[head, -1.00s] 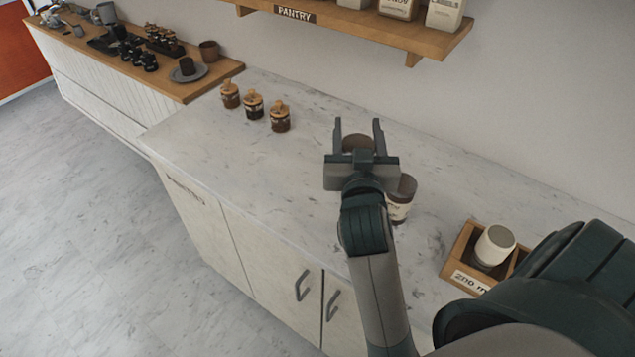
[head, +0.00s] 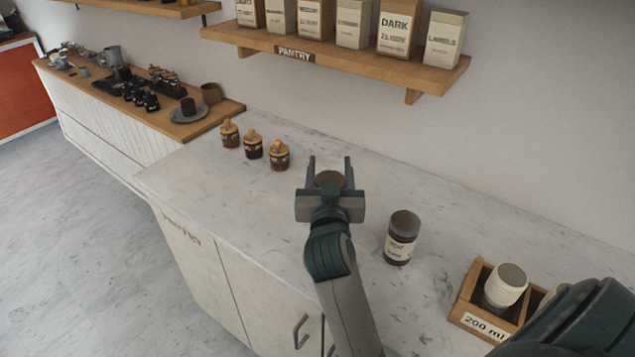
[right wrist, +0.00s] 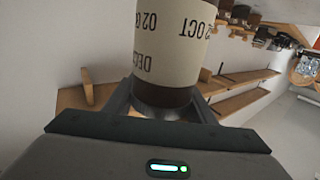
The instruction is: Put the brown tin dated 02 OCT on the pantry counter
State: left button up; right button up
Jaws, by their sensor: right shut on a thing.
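My right gripper (head: 330,170) is shut on the brown tin (head: 330,180), whose brown top shows between the fingers in the head view. In the right wrist view the tin (right wrist: 172,40) fills the middle, with a cream label reading 02 OCT upside down and a dark brown band at the jaws. The pantry counter (head: 215,185) is the pale marbled top beneath the gripper. I cannot tell whether the tin touches it, as the gripper hides its lower part. My left gripper is not in view.
Another brown tin with a cream label (head: 402,238) stands right of my gripper. A wooden box (head: 468,293) marked 200 ml holds a cream cup. Three small wooden-topped jars (head: 254,146) stand at back left. The pantry shelf (head: 350,62) hangs above.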

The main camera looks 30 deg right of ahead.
jog(key=w, duration=0.1)
jog(key=w+f, duration=0.2)
jog(key=w, duration=0.1)
jog(key=shift+a+f, duration=0.2)
jog(key=shift+a, duration=0.15)
notch_tip(320, 180, down, 4)
jog(key=shift+p, duration=0.55)
jog(key=shift+f, duration=0.2)
jog(key=o, duration=1.4)
